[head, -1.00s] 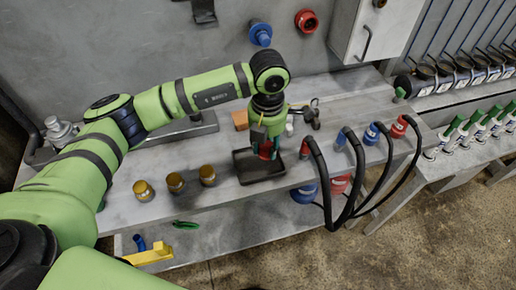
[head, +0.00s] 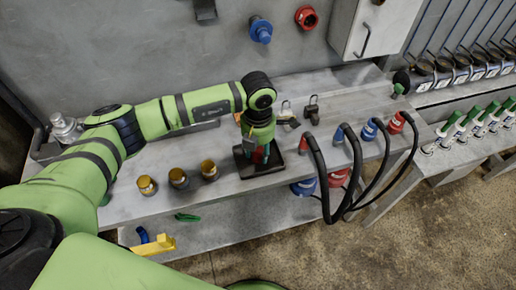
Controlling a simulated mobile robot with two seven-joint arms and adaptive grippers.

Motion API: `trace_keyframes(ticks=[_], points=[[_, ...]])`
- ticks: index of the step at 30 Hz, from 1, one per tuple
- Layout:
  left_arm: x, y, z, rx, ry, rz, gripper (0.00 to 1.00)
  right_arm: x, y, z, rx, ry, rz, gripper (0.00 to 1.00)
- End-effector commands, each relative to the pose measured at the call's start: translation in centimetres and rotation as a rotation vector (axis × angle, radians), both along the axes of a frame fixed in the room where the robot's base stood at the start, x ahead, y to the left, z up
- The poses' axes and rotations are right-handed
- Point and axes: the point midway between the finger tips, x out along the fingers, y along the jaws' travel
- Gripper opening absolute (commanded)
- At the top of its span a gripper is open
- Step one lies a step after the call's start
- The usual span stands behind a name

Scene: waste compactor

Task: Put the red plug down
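My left gripper (head: 262,157) points down over a black tray (head: 262,171) on the grey bench. A small red patch shows between or beside its fingers. It may be the red plug, but the gripper hides most of it. The fingers are too small and covered to tell whether they are open or shut. Another red plug-like connector (head: 397,123) stands at the right of the bench with a black cable. A red-based piece (head: 304,145) stands just right of the tray. My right gripper is not in view.
Several brass cups (head: 209,171) stand left of the tray. Padlocks (head: 311,109) stand behind it on the right. Black cables (head: 349,190) arch over the front edge on the right. A blue wall socket (head: 260,30) and a red wall socket (head: 306,17) are above.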

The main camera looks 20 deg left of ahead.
Motion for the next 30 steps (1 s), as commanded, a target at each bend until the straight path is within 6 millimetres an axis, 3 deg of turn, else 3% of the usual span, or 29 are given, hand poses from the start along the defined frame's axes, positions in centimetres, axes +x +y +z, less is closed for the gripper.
trace_keyframes(ticks=[14,30], points=[[0.1,0.0,0.7,0.0,-0.001,0.001,0.6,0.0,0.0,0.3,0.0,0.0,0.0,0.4],[0.1,0.0,10.7,-0.001,-0.004,0.0,0.6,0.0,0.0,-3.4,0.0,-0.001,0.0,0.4]])
